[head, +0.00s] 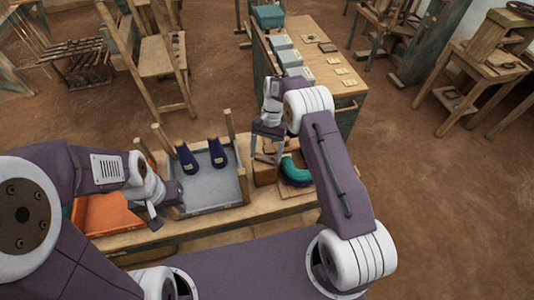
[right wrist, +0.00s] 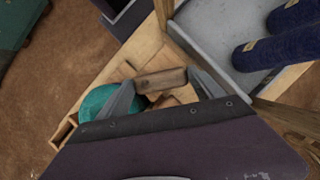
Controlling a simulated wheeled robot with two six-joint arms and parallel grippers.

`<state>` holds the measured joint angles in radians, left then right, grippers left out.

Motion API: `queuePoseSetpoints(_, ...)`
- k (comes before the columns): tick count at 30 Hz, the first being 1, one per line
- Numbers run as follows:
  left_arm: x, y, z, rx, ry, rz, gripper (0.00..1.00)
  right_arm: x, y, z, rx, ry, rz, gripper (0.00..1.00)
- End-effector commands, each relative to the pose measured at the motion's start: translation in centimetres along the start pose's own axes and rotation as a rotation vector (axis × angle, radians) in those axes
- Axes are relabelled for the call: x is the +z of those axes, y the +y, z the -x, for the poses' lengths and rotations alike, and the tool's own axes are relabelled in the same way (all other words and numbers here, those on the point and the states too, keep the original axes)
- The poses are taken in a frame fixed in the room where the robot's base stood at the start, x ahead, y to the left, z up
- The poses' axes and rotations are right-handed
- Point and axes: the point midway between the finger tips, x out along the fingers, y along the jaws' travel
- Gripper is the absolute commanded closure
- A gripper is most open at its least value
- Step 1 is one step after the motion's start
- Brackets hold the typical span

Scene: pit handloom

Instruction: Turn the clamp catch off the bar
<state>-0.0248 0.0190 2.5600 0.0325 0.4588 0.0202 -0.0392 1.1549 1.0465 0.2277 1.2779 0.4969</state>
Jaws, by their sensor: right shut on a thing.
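My right gripper (head: 266,153) is over the right part of the bench in the head view. In the right wrist view my right gripper (right wrist: 161,78) has its two fingers at the ends of a short brown wooden piece, which looks like the clamp catch (right wrist: 163,81). It is shut on that piece. Pale wooden parts lie just below the catch; the bar itself cannot be told apart from them. My left gripper (head: 152,212) hangs at the left over the bench, apart from the catch; its jaws are too unclear to read.
A teal coil (head: 296,168) sits right beside the right gripper. A grey tray (head: 215,187) with two dark blue cones (head: 217,152) stands left of it, with upright wooden posts. An orange tray (head: 105,213) is further left. A table with grey boxes (head: 288,58) stands behind.

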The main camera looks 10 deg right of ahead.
Motion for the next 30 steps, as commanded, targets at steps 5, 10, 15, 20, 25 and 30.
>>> queuePoseSetpoints(5,0.0,0.0,-0.4,0.0,0.0,0.0,0.64,0.3,-0.2,-0.1,0.062,0.003,0.153,0.64)
queuePoseSetpoints(10,0.1,0.0,-0.5,0.0,0.0,0.0,0.64,0.6,-0.2,-0.2,0.117,0.003,0.287,0.64)
queuePoseSetpoints(15,0.1,0.0,-0.6,0.0,0.0,0.0,0.64,0.9,-0.1,-0.3,0.163,0.003,0.398,0.64)
queuePoseSetpoints(20,0.1,0.0,-0.6,0.0,0.0,0.0,0.64,1.1,-0.1,-0.3,0.196,0.003,0.477,0.64)
queuePoseSetpoints(25,0.1,0.0,-0.6,0.0,0.0,0.0,0.64,1.2,0.0,-0.4,0.219,0.003,0.531,0.64)
queuePoseSetpoints(30,0.1,0.0,-0.6,0.0,0.0,0.0,0.64,1.2,0.0,-0.4,0.229,0.003,0.557,0.64)
